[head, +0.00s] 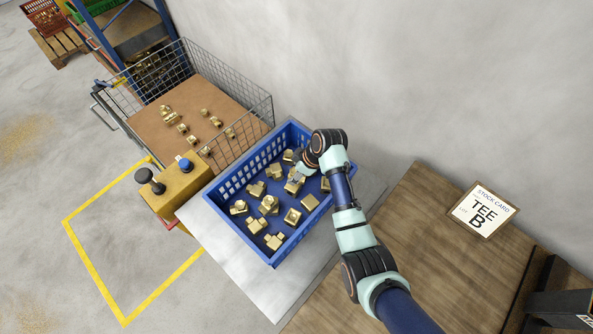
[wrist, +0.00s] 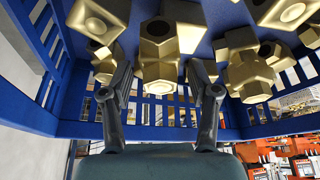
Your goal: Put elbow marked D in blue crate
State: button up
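The blue crate (head: 236,178) stands on a pale bench top and holds several brass fittings (head: 291,216). My gripper (head: 298,170) is down inside the crate near its back wall, among the fittings, and is partly hidden by my arm in the head view. In the wrist view my gripper (wrist: 160,72) has its two fingers apart. A brass fitting (wrist: 160,55) shows between and beyond the fingertips, with slim gaps on both sides. No letter D can be read on any fitting, so I cannot tell which is the elbow marked D.
A wire basket (head: 251,109) with a brown base holding several brass pieces stands behind the crate, at left. A yellow control box (head: 180,186) with knobs is left of the crate. A stock card (head: 483,211) reading "TEE B" lies on the wooden surface (head: 415,235) at right.

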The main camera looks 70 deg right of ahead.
jog(key=p+v, duration=0.2)
jog(key=v, duration=1)
jog(key=shift+r, duration=0.2)
jog(key=w+a+r+t+h, duration=0.1)
jog(key=w+a+r, duration=0.2)
jog(key=w+a, duration=0.35)
jog(key=w+a+r+t, duration=0.2)
jog(key=w+a, duration=0.1)
jog(key=a, duration=0.6)
jog(key=w+a+r+t+h, duration=0.1)
jog(key=w+a+r, duration=0.2)
jog(key=w+a, duration=0.35)
jog(key=s+a+r+t, duration=0.1)
jog(key=a+r, duration=0.2)
jog(key=a, duration=0.3)
jog(key=s+a+r+t+y, duration=0.1)
jog(key=a+r+t, duration=0.1)
jog(key=a, duration=0.4)
jog(key=s+a+r+t, duration=0.1)
jog(key=a+r, duration=0.3)
jog(key=a, duration=0.3)
jog(key=shift+s+r+y, duration=0.35)
jog(key=shift+s+y, duration=0.05)
